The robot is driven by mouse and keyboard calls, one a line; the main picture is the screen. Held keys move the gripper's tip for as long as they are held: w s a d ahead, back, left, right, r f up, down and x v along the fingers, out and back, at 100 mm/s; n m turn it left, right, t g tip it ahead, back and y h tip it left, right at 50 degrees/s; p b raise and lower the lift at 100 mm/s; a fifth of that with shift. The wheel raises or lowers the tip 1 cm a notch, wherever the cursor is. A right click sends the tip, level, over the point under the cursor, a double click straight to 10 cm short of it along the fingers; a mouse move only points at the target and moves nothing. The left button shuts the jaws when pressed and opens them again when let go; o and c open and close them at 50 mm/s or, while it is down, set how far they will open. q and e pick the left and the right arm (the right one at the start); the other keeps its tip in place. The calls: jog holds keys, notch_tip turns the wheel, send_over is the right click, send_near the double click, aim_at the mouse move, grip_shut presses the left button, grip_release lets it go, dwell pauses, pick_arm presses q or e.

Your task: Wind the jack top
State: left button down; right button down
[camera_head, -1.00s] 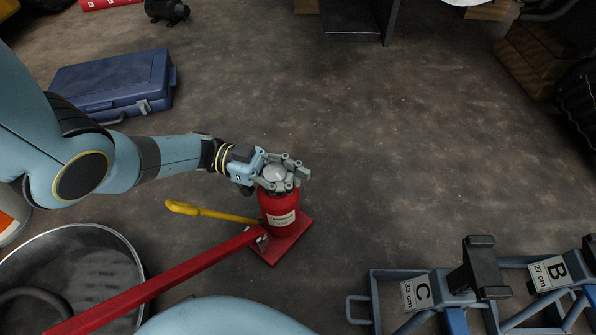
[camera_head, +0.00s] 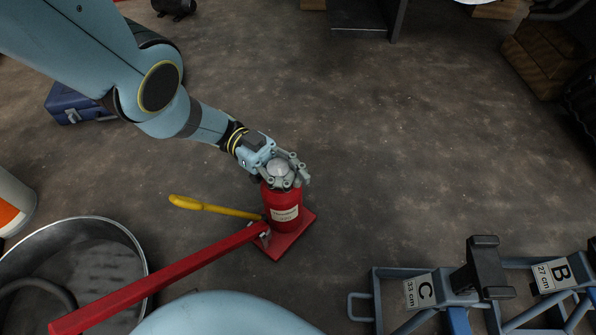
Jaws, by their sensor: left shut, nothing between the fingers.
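The red bottle jack (camera_head: 284,208) stands upright on its red base plate (camera_head: 283,246) on the floor. Its round grey top (camera_head: 278,169) shows among the fingers of my left gripper (camera_head: 291,171). My left gripper reaches in from the upper left and sits at the jack top. It is shut with nothing held between its fingers. Whether the fingers touch the top is hard to see. A long red handle (camera_head: 160,283) runs from the jack to the lower left. A yellow-ended lever (camera_head: 205,207) sticks out to its left. My right gripper is not in view.
A round metal tub (camera_head: 143,262) stands at lower left, partly under the red handle. A blue case (camera_head: 72,104) lies behind my left arm. The floor right of the jack is clear.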

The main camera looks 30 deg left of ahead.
pick_arm(q)
jog(key=shift+a, duration=0.1)
dwell(0.3)
jog(key=c, duration=1)
grip_release()
jog(key=shift+w+r, duration=0.1)
jog(key=shift+r, duration=0.1)
jog(key=shift+r, duration=4.85)
jog(key=shift+c, duration=0.2)
